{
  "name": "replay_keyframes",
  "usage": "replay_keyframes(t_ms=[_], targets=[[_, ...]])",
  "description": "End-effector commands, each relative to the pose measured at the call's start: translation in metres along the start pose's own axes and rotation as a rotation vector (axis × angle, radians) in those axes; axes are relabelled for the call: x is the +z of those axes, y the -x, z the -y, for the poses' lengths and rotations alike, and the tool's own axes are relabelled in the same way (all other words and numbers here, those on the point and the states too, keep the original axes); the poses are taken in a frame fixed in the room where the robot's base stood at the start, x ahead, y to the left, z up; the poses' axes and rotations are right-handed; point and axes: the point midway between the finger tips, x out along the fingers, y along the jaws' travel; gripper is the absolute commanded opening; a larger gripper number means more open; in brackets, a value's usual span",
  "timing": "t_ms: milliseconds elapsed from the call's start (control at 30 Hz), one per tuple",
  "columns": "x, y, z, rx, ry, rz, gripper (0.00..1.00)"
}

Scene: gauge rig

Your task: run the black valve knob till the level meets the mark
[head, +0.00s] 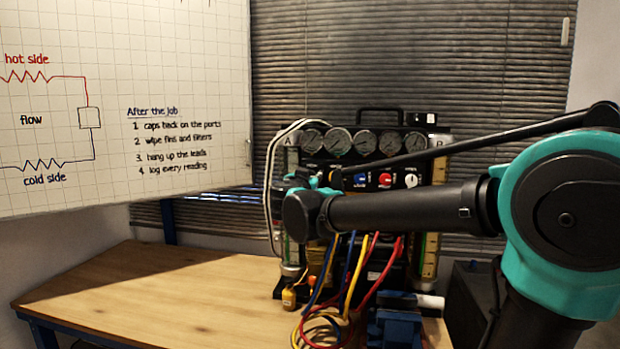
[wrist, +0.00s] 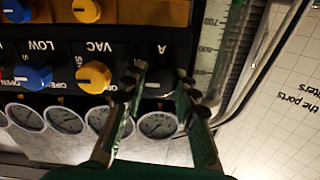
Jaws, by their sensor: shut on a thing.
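The black valve knob (wrist: 157,86) sits on the dark panel beside the letter A in the wrist view, which shows the panel upside down. My gripper (wrist: 164,82) has one finger on each side of the knob and is shut on it. The sight glass A (wrist: 213,45), with numbers such as 700, stands right of the knob there. In the head view its lower part (head: 291,250) shows at the rig's left. I cannot make out the level or the mark. My arm hides the knob in the head view.
Yellow (wrist: 93,77) and blue (wrist: 33,77) knobs sit near the black knob. Several round gauges (head: 338,141) line the rig's top. Coloured hoses (head: 352,285) hang in front of it. The wooden bench (head: 150,300) is clear at left. A whiteboard (head: 190,80) hangs beside it.

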Motion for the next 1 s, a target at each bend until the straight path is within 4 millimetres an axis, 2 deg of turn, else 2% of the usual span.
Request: replay_keyframes(t_ms=[33, 100, 467, 667, 1000], targets=[[0.0000, 0.0001, 0.0000, 0.000, 0.000, 0.000, 0.06], [0.0000, 0.0001, 0.0000, 0.000, 0.000, 0.000, 0.00], [0.0000, 0.0001, 0.0001, 0.000, 0.067, 0.000, 0.00], [0.0001, 0.0001, 0.0002, 0.000, 0.200, 0.000, 0.00], [0.0002, 0.0001, 0.0005, 0.000, 0.517, 0.000, 0.00]])
